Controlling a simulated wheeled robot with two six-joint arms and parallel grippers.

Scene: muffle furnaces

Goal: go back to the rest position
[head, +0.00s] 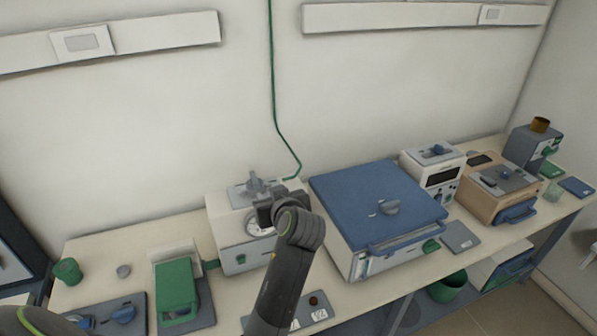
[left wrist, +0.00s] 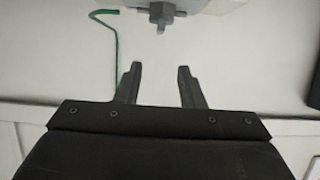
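My left gripper (left wrist: 160,70) shows in the left wrist view with its two fingers apart and nothing between them. A grey fitting with a stem (left wrist: 162,14) is beyond the fingertips, apart from them. In the head view, a dark arm (head: 285,270) of mine rises from the bottom middle. Its wrist end is in front of a white unit (head: 225,235) with a grey fitting (head: 256,186) on top. The fingers cannot be made out there. My right gripper is not in view.
A white box with a blue lid (head: 350,195) stands right of the arm. A green device (head: 176,290) and a green cup (head: 67,271) are at the left. A tan unit (head: 480,200) stands farther right. A green line (head: 272,70) runs down the wall.

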